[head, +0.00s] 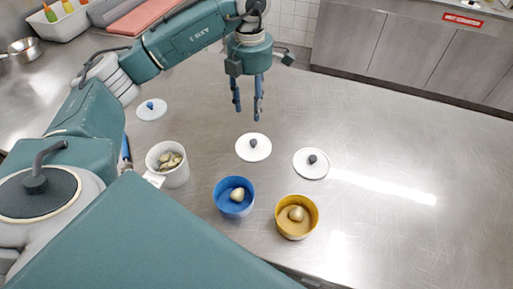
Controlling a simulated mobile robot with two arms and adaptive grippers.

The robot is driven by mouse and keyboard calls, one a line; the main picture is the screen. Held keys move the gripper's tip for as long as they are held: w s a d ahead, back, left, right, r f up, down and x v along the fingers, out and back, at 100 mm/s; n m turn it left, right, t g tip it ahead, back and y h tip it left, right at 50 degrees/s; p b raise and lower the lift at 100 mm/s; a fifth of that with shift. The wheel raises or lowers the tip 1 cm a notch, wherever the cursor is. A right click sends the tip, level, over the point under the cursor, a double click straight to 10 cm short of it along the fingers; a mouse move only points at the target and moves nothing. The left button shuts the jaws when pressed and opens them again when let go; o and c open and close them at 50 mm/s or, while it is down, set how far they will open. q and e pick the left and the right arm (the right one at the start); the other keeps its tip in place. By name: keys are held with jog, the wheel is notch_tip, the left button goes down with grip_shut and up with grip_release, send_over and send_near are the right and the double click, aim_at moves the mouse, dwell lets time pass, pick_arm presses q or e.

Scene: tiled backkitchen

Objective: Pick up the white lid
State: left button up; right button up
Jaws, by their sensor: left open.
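Three round whitish lids lie flat on the steel table. One white lid (262,153) with a dark knob is at the middle. A second white lid with a dark knob (311,172) lies to its right. A third, with a blue knob (151,105), lies at the left beside my arm. My left gripper (247,116) points down with its two blue-grey fingers apart and empty. In the picture its fingertips are just above the middle lid; they look apart from it. My right gripper is not in view.
A white cup (174,180) with several pale pieces, a blue cup (234,209) and a yellow cup (295,231) stand near the front edge, the latter two each holding a roundish piece. A tub of bottles (62,28) is at the back left. The table's right side is clear.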

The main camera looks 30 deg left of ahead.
pick_arm(q)
jog(key=b, duration=0.3)
send_over(253, 141)
notch_tip(253, 141, down, 4)
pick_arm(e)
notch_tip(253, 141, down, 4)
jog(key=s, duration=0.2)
pick_arm(q)
jog(key=f+p, duration=0.1)
jog(key=f, duration=0.4)
jog(key=shift+s, duration=0.2)
jog(key=shift+f, duration=0.3)
jog(key=f+p, duration=0.2)
jog(key=f, duration=0.1)
jog(key=f+p, duration=0.1)
jog(key=f, duration=0.1)
jog(key=shift+w, duration=0.25)
jog(key=shift+f, duration=0.2)
jog(key=c, duration=1)
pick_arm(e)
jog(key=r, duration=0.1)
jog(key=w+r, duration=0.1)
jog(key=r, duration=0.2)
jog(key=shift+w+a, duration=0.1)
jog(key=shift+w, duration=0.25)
